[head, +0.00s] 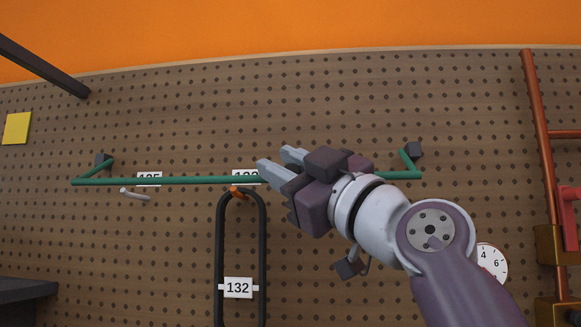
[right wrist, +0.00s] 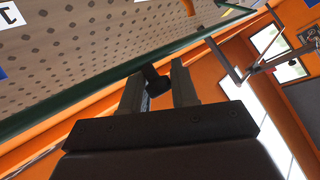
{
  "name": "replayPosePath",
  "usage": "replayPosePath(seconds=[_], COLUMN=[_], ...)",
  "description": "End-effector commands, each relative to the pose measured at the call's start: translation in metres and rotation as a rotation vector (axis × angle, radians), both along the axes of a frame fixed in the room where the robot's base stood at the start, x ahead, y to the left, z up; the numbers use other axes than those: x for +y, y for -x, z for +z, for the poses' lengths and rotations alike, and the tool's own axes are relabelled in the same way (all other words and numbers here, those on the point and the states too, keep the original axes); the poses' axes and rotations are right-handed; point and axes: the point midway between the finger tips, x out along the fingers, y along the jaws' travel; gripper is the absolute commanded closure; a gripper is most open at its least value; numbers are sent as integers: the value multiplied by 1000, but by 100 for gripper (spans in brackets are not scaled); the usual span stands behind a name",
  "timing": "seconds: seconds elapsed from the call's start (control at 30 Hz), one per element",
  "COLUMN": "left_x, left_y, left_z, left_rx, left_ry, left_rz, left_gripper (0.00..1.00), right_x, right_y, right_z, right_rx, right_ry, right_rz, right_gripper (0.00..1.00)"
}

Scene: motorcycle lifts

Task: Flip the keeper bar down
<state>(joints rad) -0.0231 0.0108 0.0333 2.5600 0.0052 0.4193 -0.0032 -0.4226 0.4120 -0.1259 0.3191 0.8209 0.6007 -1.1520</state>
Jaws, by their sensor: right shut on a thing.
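The keeper bar (head: 180,181) is a long green rod across the brown pegboard. Its bent ends run to dark brackets at the left (head: 103,160) and right (head: 414,150). A black loop (head: 264,260) with a 132 tag hangs below the bar from an orange-tipped hook (head: 240,192). My right gripper (head: 275,160) is at the bar, right of the loop's top, and covers part of the bar. In the right wrist view its fingers (right wrist: 159,90) close on a dark tab (right wrist: 155,80) beside the green bar (right wrist: 90,105). My left gripper is not in view.
A pale empty hook (head: 135,194) sticks out below the bar at the left. A round gauge (head: 492,262) is at the lower right. A copper pipe with a red handle (head: 568,208) stands at the right edge. A yellow note (head: 17,128) is at the far left.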

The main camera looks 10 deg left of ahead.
Motion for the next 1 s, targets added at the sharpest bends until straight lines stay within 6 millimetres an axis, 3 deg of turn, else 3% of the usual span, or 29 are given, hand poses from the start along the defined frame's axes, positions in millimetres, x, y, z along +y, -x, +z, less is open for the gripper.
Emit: replayPosePath(seconds=[0.1, 0.63, 0.67, 0.7, 1.0], left_x=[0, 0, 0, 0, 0], left_y=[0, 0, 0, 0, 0], left_z=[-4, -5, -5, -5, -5], left_rx=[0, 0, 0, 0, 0], left_ry=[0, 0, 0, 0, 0], left_rz=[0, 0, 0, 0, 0], left_gripper=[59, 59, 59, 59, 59], right_x=[3, 3, 3, 3, 1], right_y=[-3, -2, -2, -2, -1], right_z=[-7, -8, -8, -8, -6], right_rx=[9, 8, 8, 8, 2], right_ry=[7, 7, 7, 6, 2], right_rz=[6, 7, 7, 6, 3], right_gripper=[100, 100, 65, 52, 50])
